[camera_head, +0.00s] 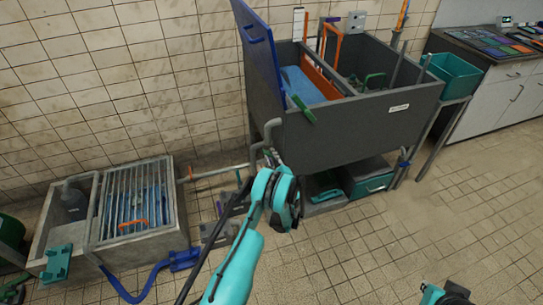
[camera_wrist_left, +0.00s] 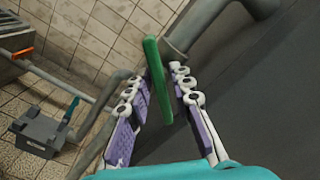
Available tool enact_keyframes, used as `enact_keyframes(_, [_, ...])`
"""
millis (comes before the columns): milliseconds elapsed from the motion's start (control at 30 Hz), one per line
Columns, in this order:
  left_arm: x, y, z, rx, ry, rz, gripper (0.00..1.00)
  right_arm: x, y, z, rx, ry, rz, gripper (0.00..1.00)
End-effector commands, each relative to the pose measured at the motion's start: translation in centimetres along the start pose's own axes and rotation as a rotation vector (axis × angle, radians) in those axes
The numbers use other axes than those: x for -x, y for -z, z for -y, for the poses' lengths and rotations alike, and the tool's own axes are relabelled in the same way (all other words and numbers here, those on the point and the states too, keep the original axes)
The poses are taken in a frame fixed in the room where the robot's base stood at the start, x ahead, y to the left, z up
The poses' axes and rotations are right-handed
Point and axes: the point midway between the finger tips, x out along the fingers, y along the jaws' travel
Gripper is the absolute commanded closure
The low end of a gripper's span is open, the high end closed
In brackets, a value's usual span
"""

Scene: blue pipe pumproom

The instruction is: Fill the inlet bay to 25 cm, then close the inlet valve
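The grey tank (camera_head: 360,125) stands against the wall, with an upright blue panel (camera_head: 262,50) at its left. Its left bay shows a light blue surface (camera_head: 305,86); I cannot read a depth. A grey pipe (camera_head: 272,127) bends down outside the tank's left end; it shows at the top of the left wrist view (camera_wrist_left: 195,25). My left gripper (camera_head: 270,155) is by this pipe. In the left wrist view a green lever (camera_wrist_left: 157,80) stands between its spread fingers (camera_wrist_left: 160,105); firm contact is not clear. My right gripper (camera_head: 447,295) is partly visible at the bottom edge.
Another green handle (camera_head: 303,109) lies at the tank's front rim. An orange divider (camera_head: 322,72) separates the bays. A grated concrete basin (camera_head: 135,215) and blue hose (camera_head: 145,285) are left. A teal bin (camera_head: 455,75) stands right. The right-hand floor is mostly clear.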

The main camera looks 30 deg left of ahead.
Motion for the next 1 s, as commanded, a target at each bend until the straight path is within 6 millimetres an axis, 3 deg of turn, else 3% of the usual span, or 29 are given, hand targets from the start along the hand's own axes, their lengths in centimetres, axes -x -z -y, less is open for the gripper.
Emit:
enact_keyframes(467, [-0.03,0.02,0.01,0.043,0.0,-0.001,1.0,0.0,0.01,0.0,0.0,0.0,0.0,1.0])
enact_keyframes(1000, [-0.03,0.01,-0.04,0.433,-0.001,-0.002,1.0,0.0,0.01,0.0,0.0,0.0,0.0,1.0])
